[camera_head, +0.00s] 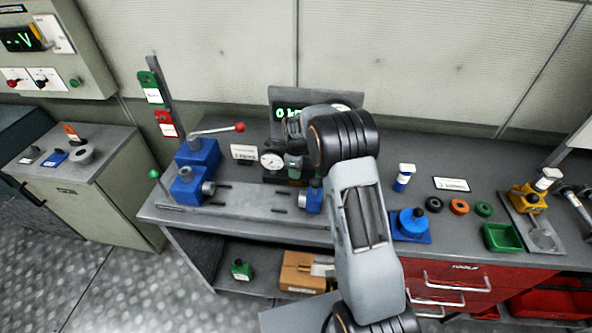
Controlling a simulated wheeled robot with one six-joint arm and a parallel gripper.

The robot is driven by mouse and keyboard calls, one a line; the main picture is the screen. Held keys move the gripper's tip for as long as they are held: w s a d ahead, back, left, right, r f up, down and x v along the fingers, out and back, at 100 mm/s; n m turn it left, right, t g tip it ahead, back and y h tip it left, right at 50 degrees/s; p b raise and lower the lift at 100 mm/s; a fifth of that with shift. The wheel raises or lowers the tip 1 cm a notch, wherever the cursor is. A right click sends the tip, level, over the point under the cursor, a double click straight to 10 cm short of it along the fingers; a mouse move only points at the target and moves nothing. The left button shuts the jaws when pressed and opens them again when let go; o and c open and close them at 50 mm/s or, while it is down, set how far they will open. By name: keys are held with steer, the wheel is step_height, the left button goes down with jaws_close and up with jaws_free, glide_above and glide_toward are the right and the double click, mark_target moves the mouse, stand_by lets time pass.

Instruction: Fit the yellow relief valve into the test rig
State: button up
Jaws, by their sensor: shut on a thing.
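My gripper (292,143) is over the test rig on the bench, mostly hidden by my wrist. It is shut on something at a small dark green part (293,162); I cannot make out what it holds. The test rig has a blue pump (198,158) with a red-knobbed lever, a grey base (255,200), a round gauge (272,162) and a small blue block (312,200). A yellow block-like part (526,199) stands on a grey plate at the right, with a white-topped piece at its upper right. I cannot tell whether this is the relief valve.
A display (286,112) stands behind the rig. Right of my arm are a blue white-capped part (402,178), a blue round-topped fixture (410,222), several coloured rings and a green tray (502,238). A green block (240,269) and a carton (300,272) sit on the lower shelf.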

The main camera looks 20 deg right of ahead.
steer(key=shift+c, duration=0.7)
steer(key=shift+r, duration=0.2)
steer(key=shift+r+p, duration=0.8)
steer(key=shift+r, duration=0.55)
steer(key=shift+r, duration=0.1)
steer(key=shift+r+p, duration=1.15)
steer(key=shift+r, duration=0.75)
